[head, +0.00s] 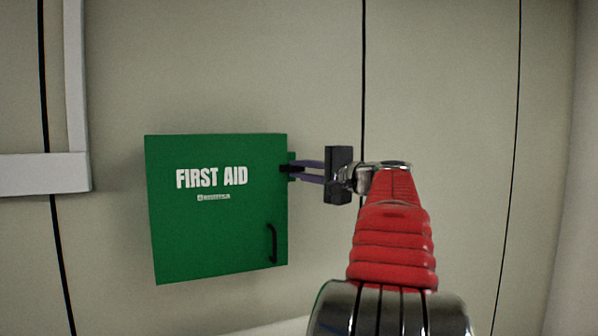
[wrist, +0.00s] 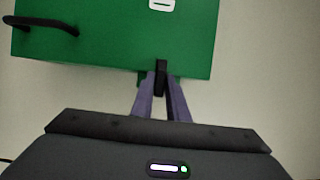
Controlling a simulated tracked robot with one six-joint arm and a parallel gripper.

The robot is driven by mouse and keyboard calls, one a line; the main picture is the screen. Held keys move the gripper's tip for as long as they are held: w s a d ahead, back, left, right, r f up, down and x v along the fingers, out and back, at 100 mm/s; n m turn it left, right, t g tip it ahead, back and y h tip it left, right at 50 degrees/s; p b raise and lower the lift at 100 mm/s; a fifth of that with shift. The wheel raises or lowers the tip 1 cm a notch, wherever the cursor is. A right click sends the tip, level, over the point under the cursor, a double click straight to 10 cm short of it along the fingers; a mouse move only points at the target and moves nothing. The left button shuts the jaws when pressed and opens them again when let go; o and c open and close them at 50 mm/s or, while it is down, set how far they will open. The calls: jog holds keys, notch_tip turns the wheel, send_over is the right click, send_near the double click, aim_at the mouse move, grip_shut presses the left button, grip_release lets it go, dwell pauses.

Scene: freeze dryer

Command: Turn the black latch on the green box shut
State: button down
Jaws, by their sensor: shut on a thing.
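The green first aid box (head: 210,235) hangs on the wall with its door closed against the body. It also shows in the wrist view (wrist: 115,42). The black latch (wrist: 160,76) is on the side edge of the box, next to a small green tab. My gripper (head: 290,170) reaches in from the right of the box in the head view. Its two purple fingers (wrist: 161,88) are shut on the latch, one on each side of it. The fingers hide part of the latch in the head view, so its exact angle is hard to tell there.
A black handle (head: 272,243) sits on the lower right of the box door. A white frame (head: 45,174) is on the wall at the upper left. The pale wall panels (head: 450,120) right of the box are bare.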

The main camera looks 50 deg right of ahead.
jog(key=shift+f, duration=0.2)
jog(key=c, duration=1.8)
grip_release()
jog(key=shift+r, duration=0.1)
jog(key=shift+o, duration=0.2)
jog(key=s+a, duration=0.2)
jog(key=s, duration=1.1)
jog(key=shift+s, duration=0.3)
